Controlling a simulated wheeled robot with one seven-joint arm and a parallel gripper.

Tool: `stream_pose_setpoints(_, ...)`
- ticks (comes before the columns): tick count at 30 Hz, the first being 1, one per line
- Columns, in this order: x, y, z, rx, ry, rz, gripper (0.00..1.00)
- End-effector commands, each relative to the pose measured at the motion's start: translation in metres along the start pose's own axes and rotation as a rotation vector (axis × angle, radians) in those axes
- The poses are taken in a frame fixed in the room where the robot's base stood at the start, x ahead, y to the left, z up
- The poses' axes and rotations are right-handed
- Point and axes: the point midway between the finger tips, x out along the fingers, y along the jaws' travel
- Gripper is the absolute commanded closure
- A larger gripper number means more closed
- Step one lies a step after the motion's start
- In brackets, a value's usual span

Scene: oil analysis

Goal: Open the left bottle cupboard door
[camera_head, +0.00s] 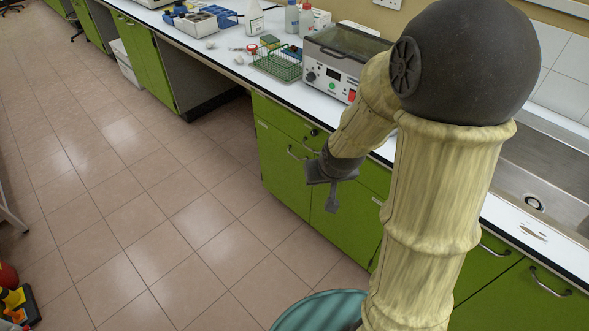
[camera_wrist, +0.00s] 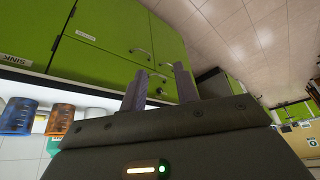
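Green cupboard doors stand below the counter in the head view; the left door (camera_head: 281,172) and the door to its right (camera_head: 343,225) look shut. I cannot read a label naming the bottle cupboard. My gripper (camera_head: 333,197) is in front of these doors, with a gap I cannot judge. In the wrist view, the two fingers of my gripper (camera_wrist: 160,70) are apart, with nothing gripped between them. Metal handles (camera_wrist: 138,50) show on the green doors (camera_wrist: 112,27) beyond the fingers. My arm hides part of the cupboard front in the head view.
The white counter (camera_head: 228,55) carries a grey instrument (camera_head: 335,70), a green wire rack (camera_head: 277,64) and bottles. A sink (camera_head: 550,160) is at the right. The tiled floor (camera_head: 150,200) left of the cupboards is largely clear. Blue (camera_wrist: 17,116) and orange (camera_wrist: 60,119) containers show in the wrist view.

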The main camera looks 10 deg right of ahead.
Motion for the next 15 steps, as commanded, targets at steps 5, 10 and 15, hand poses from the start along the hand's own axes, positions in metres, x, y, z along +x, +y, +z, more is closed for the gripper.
stream_pose_setpoints(5, 0.093, 0.0, -0.013, 0.03, 0.117, -0.057, 0.69)
stream_pose_setpoints(10, 0.162, -0.003, -0.029, 0.074, 0.234, -0.138, 0.69)
stream_pose_setpoints(15, 0.228, -0.008, -0.04, 0.136, 0.35, -0.242, 0.69)
